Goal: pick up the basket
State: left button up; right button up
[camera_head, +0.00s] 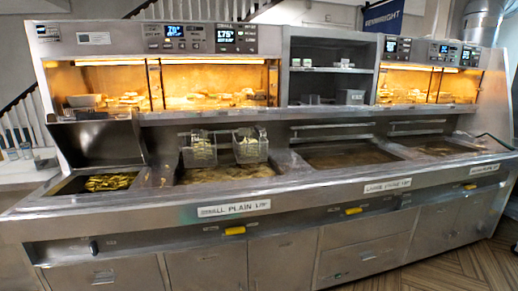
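Two wire baskets hang side by side at the back of the fryer vat (225,174) on the left part of the range. The left basket (199,153) and the right basket (250,148) both seem to hold pale food. The right one looks a little larger from here. Neither of my grippers shows in the head view, so where they are relative to the baskets cannot be seen.
A well with fried pieces (110,182) lies left of the vat. More vats (350,156) lie to the right. Lit warming shelves (205,85) overhang the back. The steel front ledge (330,185) is clear. Patterned floor shows at the lower right.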

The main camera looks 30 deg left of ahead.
aim_at(248, 146)
jog(key=i+j+u, duration=0.15)
jog(key=i+u, duration=0.25)
jog(key=i+j+u, duration=0.1)
jog(key=i+u, duration=0.45)
jog(key=u, duration=0.2)
